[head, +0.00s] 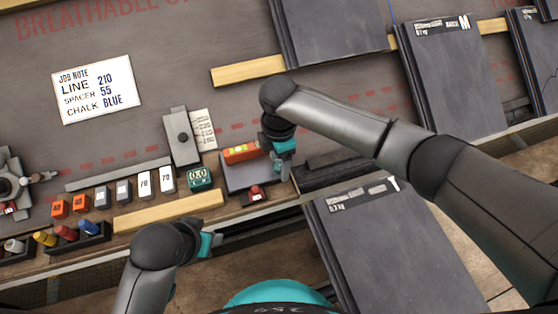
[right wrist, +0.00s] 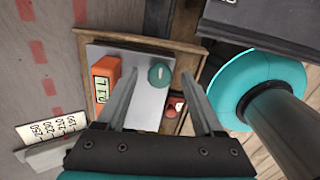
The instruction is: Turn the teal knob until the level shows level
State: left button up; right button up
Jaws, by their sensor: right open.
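The teal knob (right wrist: 158,75) sits on a light grey plate (right wrist: 136,104) in the right wrist view, with a pale line mark on its top. My right gripper (right wrist: 160,82) is open, its fingers on either side of the knob in that view; I cannot tell whether they touch it. In the head view the right gripper (head: 283,165) hides the knob. The orange level (head: 241,153) lies along the plate's edge with a yellow-green vial; it also shows in the right wrist view (right wrist: 104,80). Its exact reading is too small to tell. My left gripper (head: 208,243) is low in the head view, jaws unclear.
A small red object (head: 256,192) sits beside the plate's near edge. A digital display (head: 200,177) reads about 0.0. Grey blocks, orange blocks and a tray of coloured chalks (head: 65,235) line the bench to the left. Dark slates (head: 450,80) lie at right.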

grip_shut()
dwell(0.6)
